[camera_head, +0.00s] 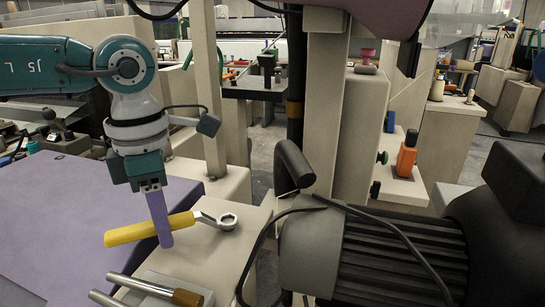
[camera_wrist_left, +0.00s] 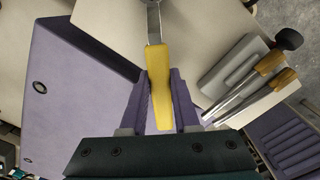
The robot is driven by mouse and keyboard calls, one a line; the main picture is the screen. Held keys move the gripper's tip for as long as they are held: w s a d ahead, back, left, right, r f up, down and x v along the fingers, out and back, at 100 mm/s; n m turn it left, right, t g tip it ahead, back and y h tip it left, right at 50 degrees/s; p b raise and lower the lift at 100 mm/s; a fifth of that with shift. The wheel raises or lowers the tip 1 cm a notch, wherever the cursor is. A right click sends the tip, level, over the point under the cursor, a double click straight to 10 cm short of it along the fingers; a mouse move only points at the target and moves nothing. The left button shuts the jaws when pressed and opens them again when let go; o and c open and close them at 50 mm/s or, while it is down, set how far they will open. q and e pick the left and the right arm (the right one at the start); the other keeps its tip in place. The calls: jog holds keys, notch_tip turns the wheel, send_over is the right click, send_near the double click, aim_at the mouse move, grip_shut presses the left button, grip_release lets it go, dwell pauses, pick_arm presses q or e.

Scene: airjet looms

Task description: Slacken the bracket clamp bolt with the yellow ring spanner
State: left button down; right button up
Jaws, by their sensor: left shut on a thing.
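The yellow ring spanner (camera_head: 135,232) has a yellow handle and a grey metal ring end. My left gripper (camera_head: 161,232) is shut on its handle. The spanner lies roughly level, with its ring pointing right, over the beige surface (camera_head: 205,261); I cannot tell whether it touches it. In the left wrist view, the purple fingers of my left gripper (camera_wrist_left: 161,85) stand on both sides of the yellow handle (camera_wrist_left: 160,62). The grey shank runs up out of that view, so the ring is hidden there. I cannot make out the bracket clamp bolt. My right gripper is not in view.
Wooden-handled tools (camera_head: 186,297) lie by a grey block at the front, also seen in the wrist view (camera_wrist_left: 268,65). A purple panel (camera_head: 60,225) is at left. A dark ribbed motor (camera_head: 400,262) and black cables stand close on the right. A beige post (camera_head: 322,110) rises behind.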

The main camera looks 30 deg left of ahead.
pick_arm(q)
jog(key=shift+r, duration=0.6)
dwell(0.4)
jog(key=shift+w+a+f+m, duration=0.15)
jog(key=shift+w+a+m, duration=0.1)
jog(key=shift+w+m, duration=0.25)
jog(key=w+m+b, duration=0.1)
jog(key=m, duration=0.1)
jog(key=w+a+m+b, duration=0.1)
jog(key=w, duration=0.1)
jog(key=w+a+m+b, duration=0.1)
jog(key=m, duration=0.1)
jog(key=shift+w+a+f+m+b, duration=0.1)
jog(key=shift+w+a+m+b, duration=0.1)
jog(key=shift+w+m+b, duration=0.1)
jog(key=shift+w+a+m+b, duration=0.3)
jog(key=shift+w+m+b, duration=0.35)
jog(key=shift+m, duration=0.6)
jog(key=shift+w+a+m+b, duration=0.3)
jog(key=shift+w+m+b, duration=0.25)
jog(key=shift+m, duration=0.7)
jog(key=shift+f+b, duration=0.75)
jog(key=shift+f, duration=0.05)
